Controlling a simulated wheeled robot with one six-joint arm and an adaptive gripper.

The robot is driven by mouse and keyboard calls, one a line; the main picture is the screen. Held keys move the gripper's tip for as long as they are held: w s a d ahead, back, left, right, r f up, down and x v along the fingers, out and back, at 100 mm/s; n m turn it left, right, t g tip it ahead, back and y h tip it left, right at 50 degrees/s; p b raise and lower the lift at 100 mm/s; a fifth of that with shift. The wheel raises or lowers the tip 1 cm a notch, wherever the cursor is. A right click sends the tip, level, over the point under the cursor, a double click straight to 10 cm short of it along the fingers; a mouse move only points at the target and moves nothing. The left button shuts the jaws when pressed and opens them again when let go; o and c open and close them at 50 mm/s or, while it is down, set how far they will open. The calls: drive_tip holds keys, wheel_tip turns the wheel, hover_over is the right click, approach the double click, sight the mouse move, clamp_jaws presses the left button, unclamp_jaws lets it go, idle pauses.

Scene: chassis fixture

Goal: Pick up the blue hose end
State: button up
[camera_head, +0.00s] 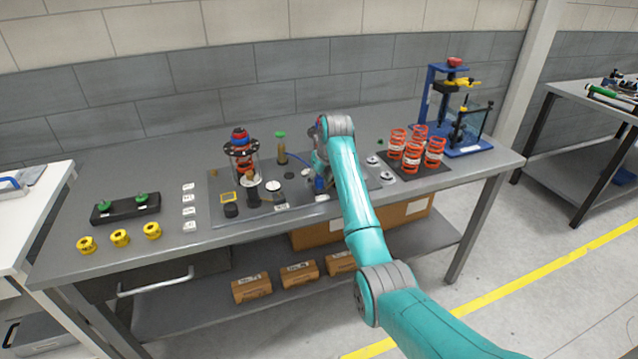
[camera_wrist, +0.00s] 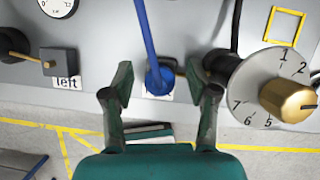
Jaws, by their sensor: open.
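The blue hose end (camera_wrist: 159,78) sits low on the grey panel (camera_wrist: 100,22) in the wrist view, with its blue hose (camera_wrist: 146,30) running up out of the picture. My gripper (camera_wrist: 161,84) is open, with one finger on each side of the hose end and visible gaps to both. Nothing is held. A white label behind the hose end is mostly hidden. In the head view my gripper (camera_head: 319,180) is down at the fixture board (camera_head: 300,202), and the arm hides most of the hose end there.
A numbered dial with a brass knob (camera_wrist: 290,99) stands close to the right finger. A black block (camera_wrist: 59,61) marked "left" is on the left. In the head view, orange springs (camera_head: 412,157) and a blue press (camera_head: 460,140) stand right of the arm. The table's front left holds yellow rings (camera_head: 120,238).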

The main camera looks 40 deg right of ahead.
clamp_jaws()
